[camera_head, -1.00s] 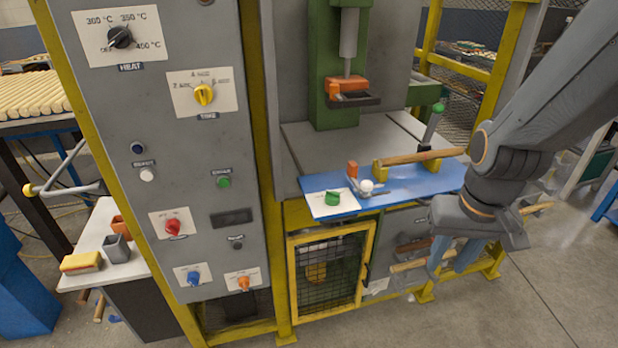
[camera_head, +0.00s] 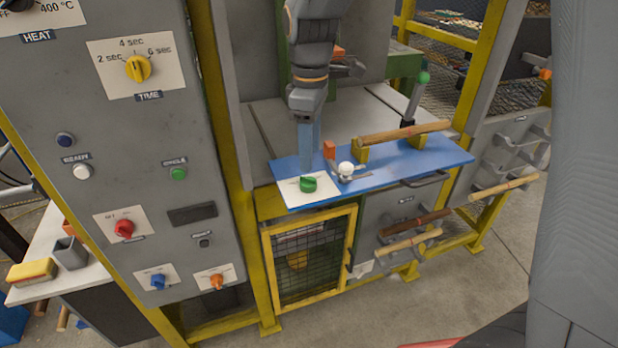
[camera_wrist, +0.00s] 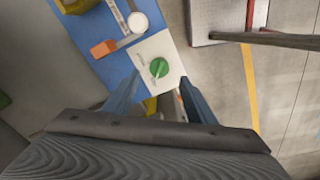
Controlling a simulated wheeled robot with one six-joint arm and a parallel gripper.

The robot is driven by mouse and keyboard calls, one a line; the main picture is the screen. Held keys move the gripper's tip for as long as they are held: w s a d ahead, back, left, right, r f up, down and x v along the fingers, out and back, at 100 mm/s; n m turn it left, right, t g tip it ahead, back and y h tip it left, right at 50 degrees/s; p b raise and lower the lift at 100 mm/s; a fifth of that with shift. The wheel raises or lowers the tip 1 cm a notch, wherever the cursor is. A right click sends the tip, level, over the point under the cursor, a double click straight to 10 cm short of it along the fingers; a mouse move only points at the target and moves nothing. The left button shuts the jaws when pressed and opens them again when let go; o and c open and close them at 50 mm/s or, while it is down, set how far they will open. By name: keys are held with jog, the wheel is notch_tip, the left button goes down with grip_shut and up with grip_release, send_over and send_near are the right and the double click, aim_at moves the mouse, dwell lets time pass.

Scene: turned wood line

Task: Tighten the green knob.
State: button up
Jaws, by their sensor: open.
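The green knob (camera_head: 308,184) sits on a white plate (camera_head: 322,196) at the left front corner of the blue board (camera_head: 430,163). My gripper (camera_head: 308,165) points down just behind the knob in the head view. In the wrist view the green knob (camera_wrist: 159,68) lies beyond and between the two blue fingers of my gripper (camera_wrist: 158,95). The fingers are apart with nothing between them, and the knob's ridge is tilted slightly. The marks on the white plate are too small to read.
A turned wood piece (camera_head: 404,132) rests on yellow supports. A green-tipped lever (camera_head: 422,78) stands behind. The grey control panel (camera_head: 120,210) is at left.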

aim_at(309, 177)
jog(key=shift+w+a+f, duration=0.1)
jog(key=shift+a+f, duration=0.1)
jog(key=shift+f, duration=0.05)
jog(key=shift+d+f+p, duration=0.1)
jog(key=shift+f+p, duration=0.7)
jog(key=shift+f, duration=2.8)
jog(key=c, duration=1)
jog(key=shift+c, duration=0.2)
